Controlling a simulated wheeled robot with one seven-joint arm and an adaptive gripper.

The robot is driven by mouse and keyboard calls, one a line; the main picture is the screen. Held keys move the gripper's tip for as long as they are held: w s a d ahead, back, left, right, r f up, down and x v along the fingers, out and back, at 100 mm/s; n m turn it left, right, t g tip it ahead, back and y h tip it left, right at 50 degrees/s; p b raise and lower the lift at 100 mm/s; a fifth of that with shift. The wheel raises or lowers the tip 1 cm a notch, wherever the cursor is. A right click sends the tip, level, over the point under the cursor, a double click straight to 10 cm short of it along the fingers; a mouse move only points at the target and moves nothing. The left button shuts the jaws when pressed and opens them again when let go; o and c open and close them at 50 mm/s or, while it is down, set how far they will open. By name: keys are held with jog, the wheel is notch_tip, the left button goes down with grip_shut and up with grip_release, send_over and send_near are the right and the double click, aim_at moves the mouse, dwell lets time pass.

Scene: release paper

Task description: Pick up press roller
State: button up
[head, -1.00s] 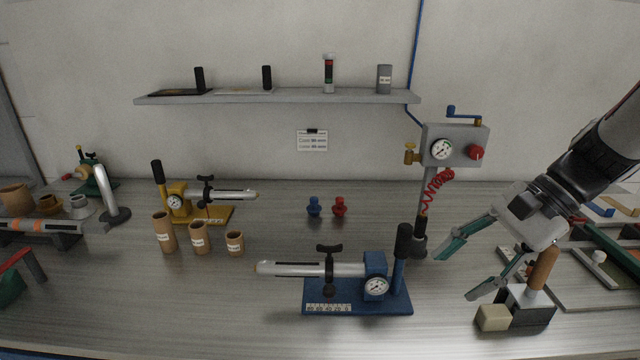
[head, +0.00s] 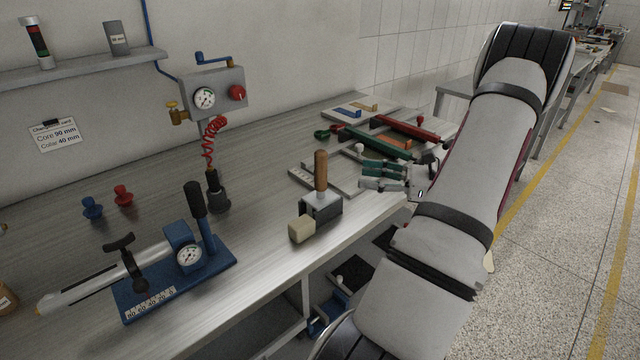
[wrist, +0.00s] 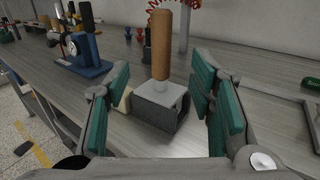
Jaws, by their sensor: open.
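The press roller (head: 320,204) appears to be the tool with an upright wooden handle on a grey metal body, standing near the bench's front edge. It also shows in the wrist view (wrist: 160,98), centred between the fingers and beyond their tips. My gripper (head: 363,174) is open and empty to the right of the tool, its fingers pointing left toward it. I see a gap between the fingertips and the handle. The underside of the tool is hidden.
A beige block (head: 301,229) sits close beside the tool's body. A blue press with a gauge (head: 190,257) stands to the left. A green bar (head: 378,142) and a red bar (head: 408,127) lie behind my gripper. Bare bench lies between the press and the tool.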

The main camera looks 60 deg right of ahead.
aim_at(320, 169)
jog(key=x, duration=1.2)
jog(key=shift+w+f, duration=0.2)
grip_shut()
